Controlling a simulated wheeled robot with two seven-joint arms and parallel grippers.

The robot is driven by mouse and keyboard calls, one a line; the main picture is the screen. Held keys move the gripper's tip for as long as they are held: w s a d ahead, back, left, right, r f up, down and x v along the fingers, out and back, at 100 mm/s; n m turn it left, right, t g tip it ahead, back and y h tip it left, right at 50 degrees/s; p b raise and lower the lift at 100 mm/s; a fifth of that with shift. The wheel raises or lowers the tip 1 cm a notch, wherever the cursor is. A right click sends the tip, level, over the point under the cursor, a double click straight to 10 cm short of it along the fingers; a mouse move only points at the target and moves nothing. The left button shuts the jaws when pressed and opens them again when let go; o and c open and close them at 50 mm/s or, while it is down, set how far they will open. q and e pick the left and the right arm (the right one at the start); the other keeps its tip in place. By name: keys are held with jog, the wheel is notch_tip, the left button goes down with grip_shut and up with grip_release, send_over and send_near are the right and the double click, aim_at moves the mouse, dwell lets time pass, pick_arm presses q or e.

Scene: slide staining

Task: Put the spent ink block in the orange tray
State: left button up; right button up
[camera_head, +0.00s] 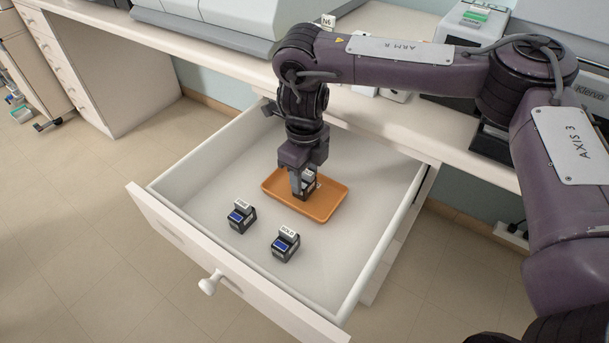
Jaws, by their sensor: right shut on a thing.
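The orange tray (324,206) lies inside the open white drawer, toward its back. My right gripper (304,190) points down over the tray, shut on a small dark block with a light top, the ink block (308,184). The block is low, within the tray's outline; I cannot tell whether it touches the tray floor. The gripper fingers hide part of it. My left gripper is not in view.
Two similar dark blocks with blue faces and white labels, a left one (241,217) and a right one (285,244), stand in the drawer (190,190) in front of the tray. Drawer walls surround them. The counter (400,130) with machines overhangs behind.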

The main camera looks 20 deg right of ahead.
aim_at(304, 180)
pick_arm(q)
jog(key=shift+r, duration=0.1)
pick_arm(e)
jog(key=shift+f, duration=0.15)
jog(key=o, duration=1)
jog(key=shift+r, duration=0.4)
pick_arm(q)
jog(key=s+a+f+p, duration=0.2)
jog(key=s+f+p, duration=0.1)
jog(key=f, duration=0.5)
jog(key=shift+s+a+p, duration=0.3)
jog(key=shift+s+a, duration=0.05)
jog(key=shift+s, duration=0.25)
pick_arm(e)
jog(key=shift+r, duration=5.75)
